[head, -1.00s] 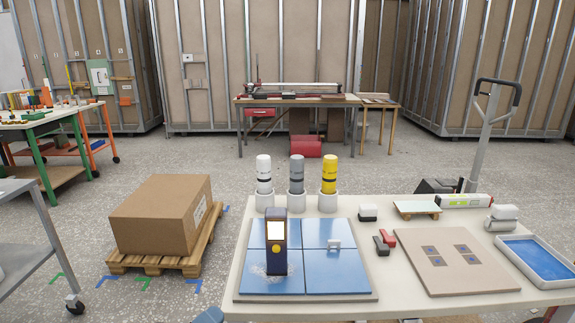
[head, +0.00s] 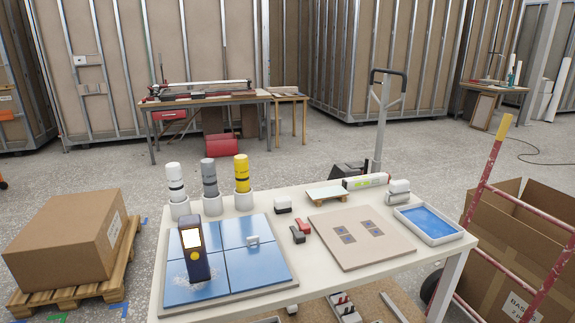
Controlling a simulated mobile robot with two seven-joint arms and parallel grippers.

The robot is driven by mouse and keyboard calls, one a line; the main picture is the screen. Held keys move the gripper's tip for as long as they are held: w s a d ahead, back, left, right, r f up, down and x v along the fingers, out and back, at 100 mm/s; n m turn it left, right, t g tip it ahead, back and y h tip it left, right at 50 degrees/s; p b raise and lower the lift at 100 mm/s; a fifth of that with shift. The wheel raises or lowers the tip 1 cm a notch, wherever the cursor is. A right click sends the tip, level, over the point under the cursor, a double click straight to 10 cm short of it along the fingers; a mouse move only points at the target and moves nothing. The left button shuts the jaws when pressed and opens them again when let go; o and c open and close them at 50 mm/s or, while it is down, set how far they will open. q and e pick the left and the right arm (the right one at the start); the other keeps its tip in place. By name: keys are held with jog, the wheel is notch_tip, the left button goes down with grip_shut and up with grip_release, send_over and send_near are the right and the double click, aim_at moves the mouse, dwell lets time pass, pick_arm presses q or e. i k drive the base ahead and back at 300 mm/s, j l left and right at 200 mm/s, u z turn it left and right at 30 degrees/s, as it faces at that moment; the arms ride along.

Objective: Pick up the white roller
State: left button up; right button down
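A white, rounded, roller-like piece (head: 398,186) sits at the right rear of the work table (head: 300,291), just behind the blue tray. It has a greyish lower part, and its exact shape is too small to tell. A white tube with a yellow-green label (head: 366,181) lies to its left. A white capped bottle (head: 176,182) stands upright in a white holder at the table's left. Neither of my grippers is in view, and nothing touches these things.
A white tray with a blue inside (head: 428,222), a beige board (head: 360,238), blue tiles (head: 230,262) and a dark handheld device (head: 194,250) occupy the table. A red hand truck (head: 485,200) with cardboard boxes (head: 520,240) stands right. A boxed pallet (head: 70,290) is left.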

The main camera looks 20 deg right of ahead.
aim_at(399, 192)
jog(key=z, duration=1.25)
jog(key=u, duration=0.6)
jog(key=l+u, duration=0.3)
jog(key=u, duration=0.2)
jog(key=l+u, duration=0.7)
jog(key=l, duration=0.15)
jog(key=l+u, duration=0.25)
jog(key=k+l, duration=0.1)
jog(key=l, duration=0.25)
jog(key=k+l+u, duration=0.1)
jog(key=l, duration=0.3)
jog(key=k+l, duration=0.1)
jog(key=l, duration=0.25)
jog(key=k+l+u, duration=0.1)
jog(key=l, duration=0.25)
jog(key=k+l+u, duration=0.1)
jog(key=l, duration=0.25)
jog(key=k, duration=0.05)
